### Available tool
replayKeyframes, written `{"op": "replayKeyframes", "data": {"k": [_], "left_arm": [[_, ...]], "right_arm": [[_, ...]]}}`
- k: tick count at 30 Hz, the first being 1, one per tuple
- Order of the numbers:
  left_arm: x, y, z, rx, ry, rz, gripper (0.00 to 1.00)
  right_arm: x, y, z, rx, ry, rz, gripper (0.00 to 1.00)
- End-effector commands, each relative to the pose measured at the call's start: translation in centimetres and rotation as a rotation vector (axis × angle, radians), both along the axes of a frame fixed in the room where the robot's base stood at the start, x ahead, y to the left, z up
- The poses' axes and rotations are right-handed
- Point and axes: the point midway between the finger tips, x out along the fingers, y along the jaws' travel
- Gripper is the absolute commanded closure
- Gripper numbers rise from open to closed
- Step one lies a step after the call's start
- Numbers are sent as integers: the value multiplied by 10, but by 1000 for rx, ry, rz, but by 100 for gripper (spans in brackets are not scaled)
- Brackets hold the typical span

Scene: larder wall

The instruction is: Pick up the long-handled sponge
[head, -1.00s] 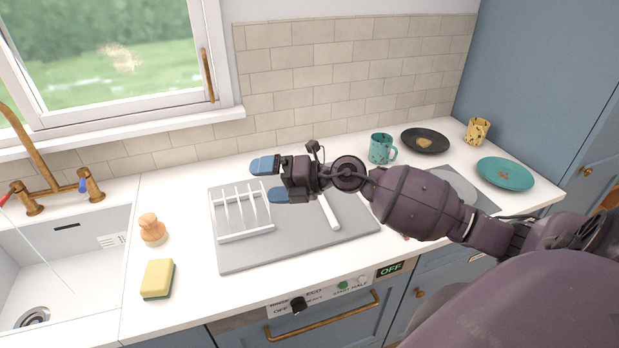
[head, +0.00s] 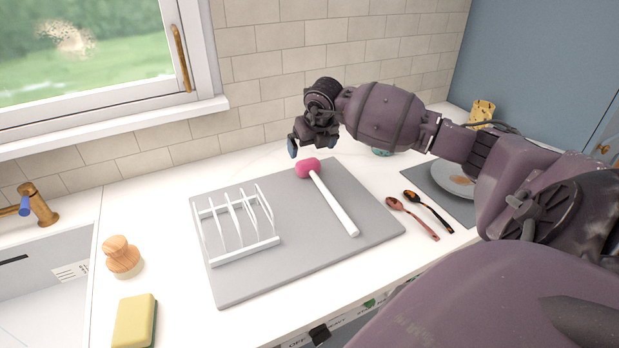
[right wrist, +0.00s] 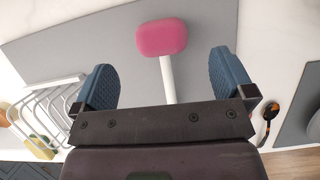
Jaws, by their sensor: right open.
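The long-handled sponge has a pink head (head: 308,168) and a white handle (head: 334,204). It lies on the grey mat (head: 300,270), to the right of the white rack. My right gripper (head: 312,150) is above and just behind the pink head, pointing down, open and empty. In the right wrist view the pink head (right wrist: 162,38) lies ahead of the gap between the two blue fingers (right wrist: 170,82). The handle (right wrist: 167,78) runs back between the fingers and under the gripper body. My left gripper is not in view.
A white dish rack (head: 236,250) stands on the mat's left part. A wooden brush (head: 122,257) and a yellow sponge (head: 134,322) are near the sink. Two spoons (head: 415,216) and a plate (head: 455,179) lie to the right. The tiled wall is close behind.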

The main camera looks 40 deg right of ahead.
Motion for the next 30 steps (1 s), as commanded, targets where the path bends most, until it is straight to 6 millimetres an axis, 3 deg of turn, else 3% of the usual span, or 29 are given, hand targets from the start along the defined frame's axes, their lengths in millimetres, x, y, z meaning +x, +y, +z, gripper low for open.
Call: {"op": "replayKeyframes", "data": {"k": [6,14,22,30], "left_arm": [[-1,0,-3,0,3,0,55],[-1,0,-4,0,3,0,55],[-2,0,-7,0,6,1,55],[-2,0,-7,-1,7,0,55]], "right_arm": [[11,-3,-28,4,0,1,0],[18,-5,-43,5,-1,2,0],[33,-11,-75,5,0,1,0],[36,-12,-83,2,-1,2,0]]}}
